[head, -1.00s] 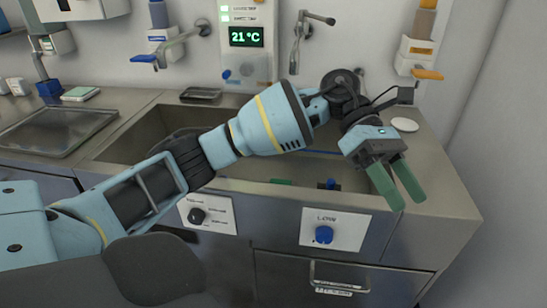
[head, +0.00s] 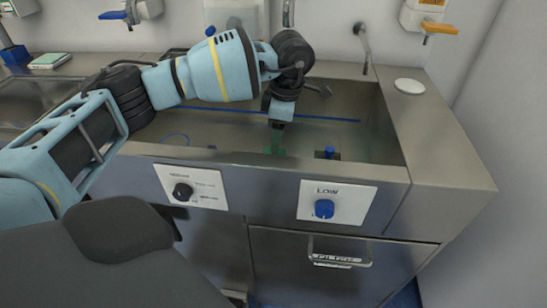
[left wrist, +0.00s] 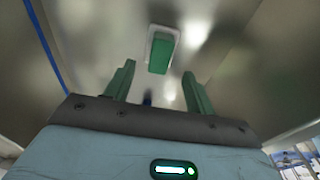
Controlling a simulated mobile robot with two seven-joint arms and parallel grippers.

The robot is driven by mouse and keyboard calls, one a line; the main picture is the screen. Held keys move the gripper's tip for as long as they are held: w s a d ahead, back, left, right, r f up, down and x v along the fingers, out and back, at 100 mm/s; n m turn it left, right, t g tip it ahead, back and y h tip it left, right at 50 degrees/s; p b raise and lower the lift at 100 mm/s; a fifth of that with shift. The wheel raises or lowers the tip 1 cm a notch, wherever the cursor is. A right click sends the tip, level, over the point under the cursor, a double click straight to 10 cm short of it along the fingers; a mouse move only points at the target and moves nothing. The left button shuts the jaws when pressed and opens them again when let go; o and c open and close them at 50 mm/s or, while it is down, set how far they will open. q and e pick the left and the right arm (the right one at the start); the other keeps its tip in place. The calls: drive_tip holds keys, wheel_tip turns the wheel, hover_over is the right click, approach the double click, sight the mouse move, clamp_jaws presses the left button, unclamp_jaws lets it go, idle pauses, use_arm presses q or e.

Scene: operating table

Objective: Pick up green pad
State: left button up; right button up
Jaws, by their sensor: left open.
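The green pad (left wrist: 162,52) shows in the left wrist view, lying on the metal sink floor with a pale rim or backing around it. My left gripper (left wrist: 158,72) is open and empty, its two green fingers spread on either side below the pad in that picture. The fingers are apart from the pad. In the head view my left gripper (head: 277,143) points down into the sink. Its green fingers and the pad cannot be clearly told apart there. My right gripper is not in view.
The sink (head: 220,130) has steep metal walls and a raised front edge. A blue-topped fitting (head: 328,153) stands in it to the right. A round white disc (head: 409,86) lies on the right counter. Dial panels are on the front.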

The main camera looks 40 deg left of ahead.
use_arm(q)
drive_tip(key=shift+s+a+f, duration=0.1)
drive_tip(key=shift+a+f, duration=0.1)
drive_tip(key=shift+f, duration=1.5)
drive_tip(key=shift+s+a+f, duration=0.1)
drive_tip(key=shift+a+f, duration=0.05)
drive_tip(key=shift+f, duration=1.55)
drive_tip(key=shift+c, duration=0.3)
drive_tip(key=c, duration=0.7)
drive_tip(key=shift+o, duration=0.2)
drive_tip(key=shift+r, duration=0.1)
wheel_tip(320, 180, up, 7)
drive_tip(key=shift+r, duration=0.15)
drive_tip(key=s+a, duration=0.4)
drive_tip(key=a, duration=0.4)
drive_tip(key=s+a, duration=0.4)
drive_tip(key=a, duration=0.3)
drive_tip(key=shift+s+a+f+b, duration=0.2)
drive_tip(key=shift+s+a+b, duration=0.1)
drive_tip(key=shift+s+a, duration=0.05)
